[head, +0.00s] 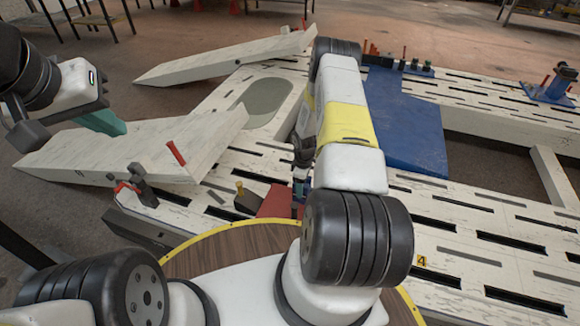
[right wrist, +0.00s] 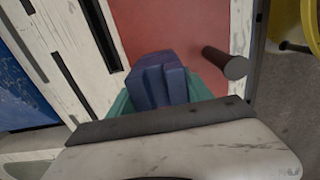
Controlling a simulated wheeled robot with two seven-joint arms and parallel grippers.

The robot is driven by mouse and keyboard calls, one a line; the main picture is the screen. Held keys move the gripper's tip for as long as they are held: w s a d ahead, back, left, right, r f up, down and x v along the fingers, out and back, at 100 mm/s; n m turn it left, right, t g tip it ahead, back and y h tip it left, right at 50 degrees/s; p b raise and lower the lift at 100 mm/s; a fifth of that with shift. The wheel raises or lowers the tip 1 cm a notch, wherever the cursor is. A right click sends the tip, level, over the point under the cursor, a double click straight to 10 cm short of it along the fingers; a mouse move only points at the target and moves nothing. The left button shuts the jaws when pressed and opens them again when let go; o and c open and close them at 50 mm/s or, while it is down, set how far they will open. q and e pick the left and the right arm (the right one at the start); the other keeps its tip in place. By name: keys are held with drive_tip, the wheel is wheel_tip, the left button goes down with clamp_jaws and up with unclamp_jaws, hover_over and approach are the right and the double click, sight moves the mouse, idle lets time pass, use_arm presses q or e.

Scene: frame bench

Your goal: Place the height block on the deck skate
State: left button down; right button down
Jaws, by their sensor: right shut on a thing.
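The height block, a blue-purple stepped block (right wrist: 158,78), shows in the right wrist view between the teal fingers of my right gripper (right wrist: 162,98), which is shut on it. Behind it in that view is a flat red plate (right wrist: 190,25), which looks like the deck skate; a dark round peg stands at its right. I cannot tell whether block and plate touch. In the head view the red plate (head: 274,203) lies on the bench near its front edge, partly hidden by my right arm. My left gripper (head: 103,122), with teal fingers, hangs over a pale board; its opening is unclear.
The slotted white bench (head: 470,208) bears pale angled boards (head: 135,150), a blue plate (head: 405,120) and red-handled clamps (head: 145,185). A yellow-topped peg (head: 240,188) stands left of the red plate. A round wooden top (head: 225,250) is in front. The bench's right side has bare slats.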

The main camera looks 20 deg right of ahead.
drive_tip(key=shift+f, duration=1.2)
drive_tip(key=shift+f, duration=0.1)
drive_tip(key=shift+c, duration=2.2)
unclamp_jaws()
drive_tip(key=shift+s, duration=0.1)
